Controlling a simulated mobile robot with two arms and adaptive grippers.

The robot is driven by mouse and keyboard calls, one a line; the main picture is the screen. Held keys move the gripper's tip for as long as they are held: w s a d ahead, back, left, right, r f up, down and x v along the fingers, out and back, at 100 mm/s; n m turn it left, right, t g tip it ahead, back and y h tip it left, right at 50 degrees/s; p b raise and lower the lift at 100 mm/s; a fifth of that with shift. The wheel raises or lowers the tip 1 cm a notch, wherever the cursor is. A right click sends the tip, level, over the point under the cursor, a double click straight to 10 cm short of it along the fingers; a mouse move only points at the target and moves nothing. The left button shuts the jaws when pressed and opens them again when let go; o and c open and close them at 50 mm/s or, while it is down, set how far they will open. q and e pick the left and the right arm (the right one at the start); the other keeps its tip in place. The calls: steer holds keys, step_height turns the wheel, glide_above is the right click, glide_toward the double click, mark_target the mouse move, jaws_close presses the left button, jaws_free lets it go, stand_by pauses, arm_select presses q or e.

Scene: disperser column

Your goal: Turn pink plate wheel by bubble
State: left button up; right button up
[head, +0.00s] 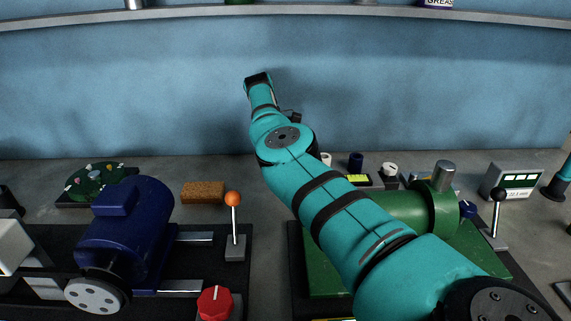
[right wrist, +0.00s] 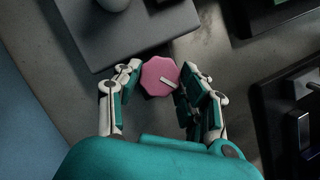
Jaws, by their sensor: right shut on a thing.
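The pink plate wheel (right wrist: 158,76) is a small scalloped knob with a pale pointer bar on its face, seen in the right wrist view. My right gripper (right wrist: 161,69) is shut on it, with one finger at each side. In the head view my right arm rises across the middle and hides the wheel and the right gripper. A small yellow-green strip (head: 357,178), possibly the bubble, shows behind the arm; I cannot tell for sure. My left gripper is not in view.
A blue motor (head: 124,235) stands at the left, near an orange-knobbed lever (head: 233,200) and a red knob (head: 215,302). A sponge (head: 203,192) lies behind. A green machine (head: 410,215) and a black-knobbed lever (head: 498,196) stand at the right. A shelf (head: 300,10) runs above.

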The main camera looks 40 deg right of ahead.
stand_by(0.4)
steer(key=o, duration=1.2)
steer(key=shift+f, duration=0.1)
